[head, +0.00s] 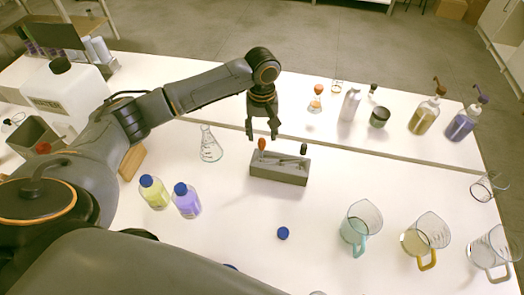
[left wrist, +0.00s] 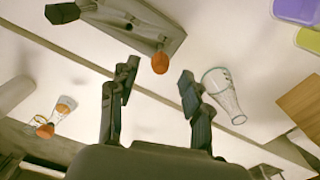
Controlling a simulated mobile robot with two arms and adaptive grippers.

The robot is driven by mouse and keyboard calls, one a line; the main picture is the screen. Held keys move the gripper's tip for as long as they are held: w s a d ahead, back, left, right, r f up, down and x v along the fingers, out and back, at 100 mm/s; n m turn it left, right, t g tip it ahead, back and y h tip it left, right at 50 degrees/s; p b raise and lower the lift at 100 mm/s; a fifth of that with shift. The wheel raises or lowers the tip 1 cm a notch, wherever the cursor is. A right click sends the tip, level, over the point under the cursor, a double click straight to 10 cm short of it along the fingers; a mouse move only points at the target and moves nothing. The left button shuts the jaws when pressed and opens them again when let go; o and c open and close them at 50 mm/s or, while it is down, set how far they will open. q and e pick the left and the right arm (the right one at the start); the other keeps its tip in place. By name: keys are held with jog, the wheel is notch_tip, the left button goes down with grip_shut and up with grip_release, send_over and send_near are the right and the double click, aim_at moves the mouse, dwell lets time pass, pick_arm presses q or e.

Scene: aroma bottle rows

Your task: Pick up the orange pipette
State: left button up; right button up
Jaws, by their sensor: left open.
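The orange pipette (head: 262,144) stands in a grey holder (head: 279,176) on the white table, with its orange bulb up at the left end. The bulb also shows in the left wrist view (left wrist: 160,63), beyond my fingertips and roughly between them. A black-topped pipette (head: 303,149) stands at the holder's right end. My left gripper (head: 262,132) points down just above and behind the orange bulb in the head view. In the left wrist view its fingers (left wrist: 156,80) are apart with nothing between them. My right gripper does not show.
An empty glass flask (head: 209,146) stands left of the holder, near my left arm. A yellow bottle (head: 155,194) and a purple bottle (head: 187,201) stand at front left. Handled beakers (head: 358,229) stand at right. A blue cap (head: 283,233) lies in front.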

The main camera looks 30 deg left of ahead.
aim_at(262, 140)
pick_arm(q)
notch_tip(262, 140, down, 4)
jog(key=shift+f+p, duration=0.1)
jog(key=shift+p, duration=0.2)
jog(key=c, duration=0.7)
notch_tip(262, 140, up, 10)
jog(key=shift+r+b, duration=0.15)
jog(key=shift+b, duration=0.5)
